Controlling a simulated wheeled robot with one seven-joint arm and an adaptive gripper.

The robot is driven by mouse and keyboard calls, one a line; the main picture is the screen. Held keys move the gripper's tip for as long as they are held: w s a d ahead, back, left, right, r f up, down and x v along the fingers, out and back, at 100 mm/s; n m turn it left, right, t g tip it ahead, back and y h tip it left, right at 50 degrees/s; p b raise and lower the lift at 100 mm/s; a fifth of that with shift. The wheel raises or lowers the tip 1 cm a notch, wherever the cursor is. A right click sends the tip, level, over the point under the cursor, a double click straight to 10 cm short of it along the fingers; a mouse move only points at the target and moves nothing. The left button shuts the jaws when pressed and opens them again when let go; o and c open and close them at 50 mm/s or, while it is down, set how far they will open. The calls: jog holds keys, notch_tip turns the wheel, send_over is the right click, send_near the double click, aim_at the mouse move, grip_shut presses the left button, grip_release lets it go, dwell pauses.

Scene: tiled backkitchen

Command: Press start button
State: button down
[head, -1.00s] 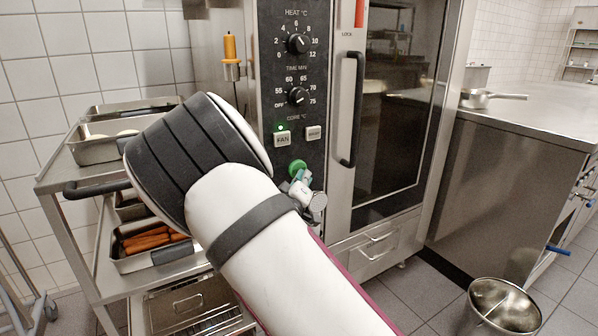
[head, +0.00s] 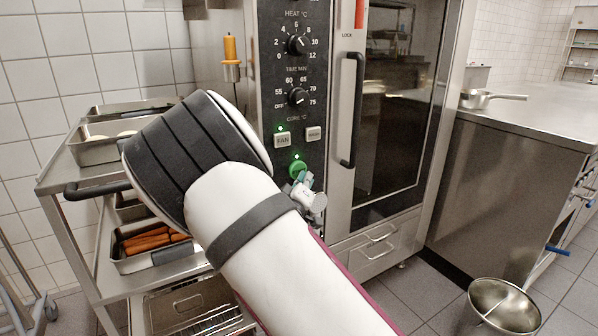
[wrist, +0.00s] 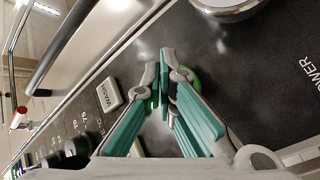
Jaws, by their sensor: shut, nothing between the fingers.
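The round green button (head: 297,169) is on the oven's black control panel, below the FAN and WASH buttons. A small green light glows just above it. My gripper (head: 301,184) is shut and empty, its tips at the lower edge of the green button in the head view. In the wrist view my gripper (wrist: 166,67) has its grey fingertips together in front of the green button (wrist: 191,77), which is partly hidden behind them. I cannot tell for sure whether the tips touch it. No start label is readable.
The FAN button (head: 282,140) and the WASH button (head: 313,134) sit close above. The oven door handle (head: 352,110) stands out to the right. A trolley with trays (head: 75,185) is at left. A steel bowl (head: 503,306) is on the right.

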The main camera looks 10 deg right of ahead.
jog(key=shift+s+d, duration=0.1)
jog(key=shift+s, duration=0.15)
jog(key=s, duration=0.1)
jog(key=s+d, duration=0.1)
jog(key=s, duration=0.1)
jog(key=s+p, duration=0.1)
jog(key=shift+s+d, duration=0.25)
jog(key=shift+s, duration=0.05)
dwell(0.7)
